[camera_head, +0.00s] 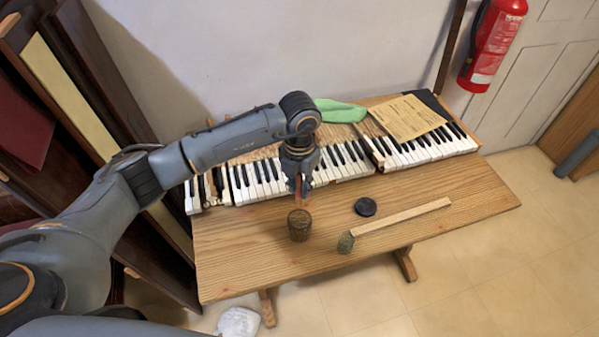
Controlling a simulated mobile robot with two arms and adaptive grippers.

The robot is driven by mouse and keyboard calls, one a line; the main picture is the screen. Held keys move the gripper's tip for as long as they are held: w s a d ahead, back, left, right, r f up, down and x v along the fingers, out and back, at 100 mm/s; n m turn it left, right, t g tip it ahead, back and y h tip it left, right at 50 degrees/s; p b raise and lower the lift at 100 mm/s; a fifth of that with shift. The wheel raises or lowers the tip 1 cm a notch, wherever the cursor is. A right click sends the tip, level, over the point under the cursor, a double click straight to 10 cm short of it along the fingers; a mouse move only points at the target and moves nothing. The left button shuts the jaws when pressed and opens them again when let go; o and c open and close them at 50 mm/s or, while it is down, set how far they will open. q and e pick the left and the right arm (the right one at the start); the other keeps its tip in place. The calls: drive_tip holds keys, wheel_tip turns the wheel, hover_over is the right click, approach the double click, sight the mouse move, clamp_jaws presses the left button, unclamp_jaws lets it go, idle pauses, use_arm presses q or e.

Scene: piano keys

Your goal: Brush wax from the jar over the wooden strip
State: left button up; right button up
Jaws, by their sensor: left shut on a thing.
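The jar (299,226) is small, brown and round, and stands upright near the front of the wooden table. The pale wooden strip (405,215) lies at a slant to its right, its left end by a small grey-green lump (345,242). A round dark lid (365,207) lies flat between jar and strip. My left gripper (299,188) points down just above and behind the jar. It is shut on a thin reddish-brown thing, probably the brush, of which only a little shows between the fingers. Its lower end is hard to make out. My right gripper is out of view.
The table (250,265) carries piano keys (430,148) along its back, with a green cloth (340,110) and a yellowed sheet (408,118) behind them. A red fire extinguisher (492,45) hangs at the back right. The table's right front is clear.

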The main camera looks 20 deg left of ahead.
sight(300, 206)
use_arm(q)
drive_tip(key=shift+d+f+b, duration=0.15)
drive_tip(key=shift+f+b, duration=0.6)
drive_tip(key=shift+f, duration=0.45)
drive_tip(key=shift+f+b, duration=0.95)
drive_tip(key=shift+f, duration=0.8)
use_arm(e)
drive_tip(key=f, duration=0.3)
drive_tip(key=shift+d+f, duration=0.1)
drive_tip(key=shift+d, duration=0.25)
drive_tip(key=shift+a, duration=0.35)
use_arm(q)
drive_tip(key=shift+f+b, duration=0.3)
drive_tip(key=shift+f, duration=0.05)
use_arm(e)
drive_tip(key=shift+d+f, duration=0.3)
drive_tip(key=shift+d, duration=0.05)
use_arm(q)
drive_tip(key=shift+f, duration=0.2)
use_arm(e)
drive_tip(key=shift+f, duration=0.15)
use_arm(q)
drive_tip(key=shift+s+f+b, duration=0.1)
drive_tip(key=shift+b, duration=0.25)
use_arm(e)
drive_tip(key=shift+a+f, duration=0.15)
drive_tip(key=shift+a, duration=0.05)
